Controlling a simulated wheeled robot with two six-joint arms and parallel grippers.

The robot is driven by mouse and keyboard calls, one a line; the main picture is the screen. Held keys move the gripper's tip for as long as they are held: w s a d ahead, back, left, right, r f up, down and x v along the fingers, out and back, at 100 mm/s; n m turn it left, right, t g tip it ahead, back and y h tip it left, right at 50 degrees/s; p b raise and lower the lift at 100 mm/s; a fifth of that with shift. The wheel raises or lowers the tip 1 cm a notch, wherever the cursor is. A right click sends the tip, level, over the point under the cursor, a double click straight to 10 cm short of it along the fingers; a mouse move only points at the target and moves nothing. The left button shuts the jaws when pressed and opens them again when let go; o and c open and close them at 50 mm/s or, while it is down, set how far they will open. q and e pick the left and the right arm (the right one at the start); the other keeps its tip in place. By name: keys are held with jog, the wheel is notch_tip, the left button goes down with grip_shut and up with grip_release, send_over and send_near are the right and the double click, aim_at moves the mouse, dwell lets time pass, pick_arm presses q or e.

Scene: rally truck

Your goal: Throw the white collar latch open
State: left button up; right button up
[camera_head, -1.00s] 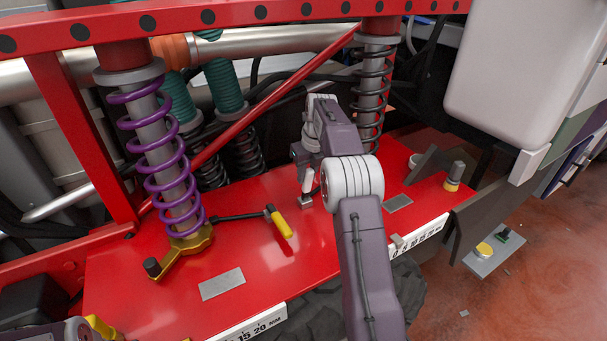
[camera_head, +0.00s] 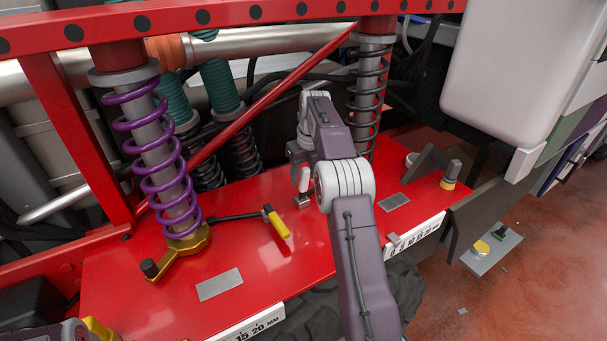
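The white latch (camera_head: 304,179) is a small upright lever over a grey metal block on the red deck (camera_head: 262,262), by the foot of the black-spring damper (camera_head: 370,95). My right gripper (camera_head: 297,162) is just above and behind the lever, pointing down. My wrist and forearm hide most of it, so I cannot tell whether its fingers are open or touch the lever.
A purple-spring damper (camera_head: 158,150) stands on a yellow collar (camera_head: 185,248) at the left. A yellow-handled lever (camera_head: 276,222) lies left of my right arm. A red bar (camera_head: 262,95) crosses behind.

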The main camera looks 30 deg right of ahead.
jog(key=shift+w+r, duration=0.15)
jog(key=shift+r, duration=1.85)
jog(key=s+d+r+b, duration=0.1)
jog(key=s+d+r, duration=0.1)
jog(key=s, duration=0.3)
jog(key=s+d+r+b, duration=0.2)
jog(key=s+d+r, duration=0.1)
jog(key=s+r, duration=0.2)
jog(key=shift+s, duration=0.4)
jog(key=shift+d, duration=0.1)
